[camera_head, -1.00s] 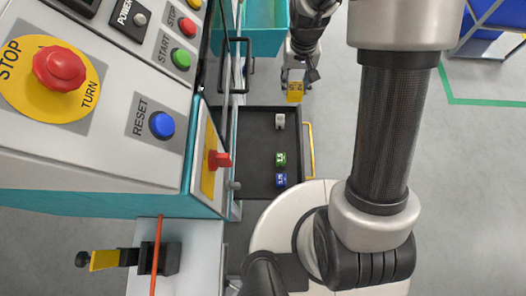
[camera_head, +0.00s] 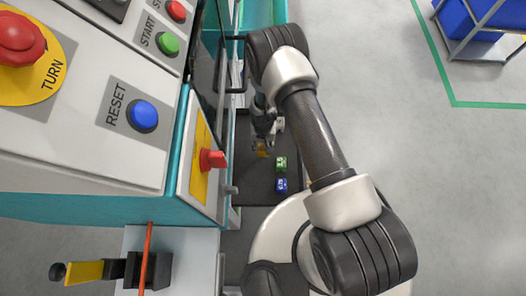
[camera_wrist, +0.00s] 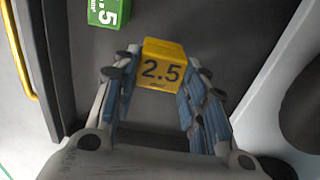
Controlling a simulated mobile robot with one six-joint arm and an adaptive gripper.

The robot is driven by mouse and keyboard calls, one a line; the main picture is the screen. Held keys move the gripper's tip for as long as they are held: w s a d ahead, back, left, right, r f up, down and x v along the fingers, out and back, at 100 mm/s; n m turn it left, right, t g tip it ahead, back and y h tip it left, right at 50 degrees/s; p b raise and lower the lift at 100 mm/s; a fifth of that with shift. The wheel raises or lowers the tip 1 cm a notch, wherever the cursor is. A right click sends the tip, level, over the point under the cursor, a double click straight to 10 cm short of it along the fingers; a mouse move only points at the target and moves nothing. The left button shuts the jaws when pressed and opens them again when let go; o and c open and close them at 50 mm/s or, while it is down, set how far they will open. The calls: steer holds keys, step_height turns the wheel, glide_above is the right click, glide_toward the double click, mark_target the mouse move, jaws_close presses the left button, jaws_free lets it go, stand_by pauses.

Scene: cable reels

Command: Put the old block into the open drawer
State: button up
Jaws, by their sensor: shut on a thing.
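My gripper (camera_head: 262,143) is shut on a yellow block (camera_head: 262,153). In the wrist view the block (camera_wrist: 163,67) shows the number 2.5 and sits between the two fingers (camera_wrist: 160,88). I cannot tell whether the block touches the floor. My arm hides part of the drawer in the head view.
A pale block (camera_head: 280,124) there is partly hidden. A red knob (camera_head: 212,159) juts from the machine beside the drawer.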

mark_target(263, 150)
steer(key=shift+f+b, duration=0.65)
steer(key=shift+f, duration=1.6)
steer(key=shift+f, duration=0.15)
steer(key=o, duration=1.1)
step_height(263, 150, up, 12)
steer(key=p, duration=0.3)
steer(key=shift+w+r+p, duration=0.1)
steer(key=shift+r+p, duration=0.15)
steer(key=shift+p, duration=0.05)
